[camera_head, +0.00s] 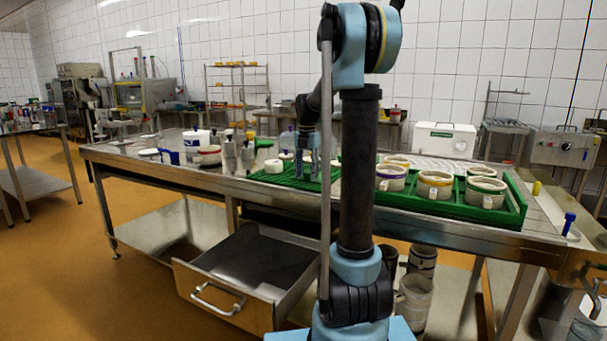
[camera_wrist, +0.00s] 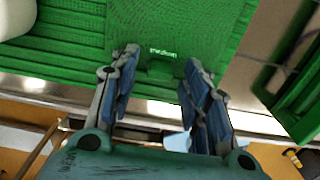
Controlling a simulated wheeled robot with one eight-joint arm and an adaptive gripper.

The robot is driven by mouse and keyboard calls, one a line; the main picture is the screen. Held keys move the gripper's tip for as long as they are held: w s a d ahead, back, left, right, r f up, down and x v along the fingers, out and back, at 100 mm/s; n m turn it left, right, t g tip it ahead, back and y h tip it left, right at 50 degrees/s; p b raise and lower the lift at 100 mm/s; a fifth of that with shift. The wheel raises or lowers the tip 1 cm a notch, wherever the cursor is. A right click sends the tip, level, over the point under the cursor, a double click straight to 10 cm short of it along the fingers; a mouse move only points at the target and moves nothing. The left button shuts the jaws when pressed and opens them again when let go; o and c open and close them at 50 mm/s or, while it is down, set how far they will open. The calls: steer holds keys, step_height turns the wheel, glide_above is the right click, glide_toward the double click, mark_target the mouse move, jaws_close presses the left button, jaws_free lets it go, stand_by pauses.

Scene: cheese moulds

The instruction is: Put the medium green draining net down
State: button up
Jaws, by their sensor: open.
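The medium green draining net (camera_wrist: 190,25) lies flat below my gripper in the wrist view, with the word "medium" and a small tab at its near edge. In the head view green netting (camera_head: 287,180) lies on the steel table, partly hidden by my arm. My gripper (camera_wrist: 158,75) is open, its two fingers apart on either side of the tab, with nothing held between them. In the head view my gripper (camera_head: 307,168) is low over the netting; its tips are hard to make out.
A green tray (camera_head: 455,208) with several white moulds stands to the right on the steel table (camera_head: 150,170). A white block (camera_wrist: 14,18) sits at the left of the netting. An open drawer (camera_head: 250,270) juts out below the table. Jars and tools stand on the left.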

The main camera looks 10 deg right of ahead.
step_height(320, 180, up, 12)
steer(key=s+f+m, duration=0.4)
steer(key=s+m, duration=0.3)
steer(key=s, duration=0.4)
steer(key=s+d+f+m+t, duration=0.1)
steer(key=s+f+m+t, duration=0.1)
steer(key=s+f+m, duration=1.9)
steer(key=s+f, duration=0.2)
steer(key=s, duration=0.3)
steer(key=shift+s+m, duration=0.3)
steer(key=shift+d, duration=0.1)
steer(key=shift+w+f, duration=0.25)
steer(key=shift+w, duration=0.1)
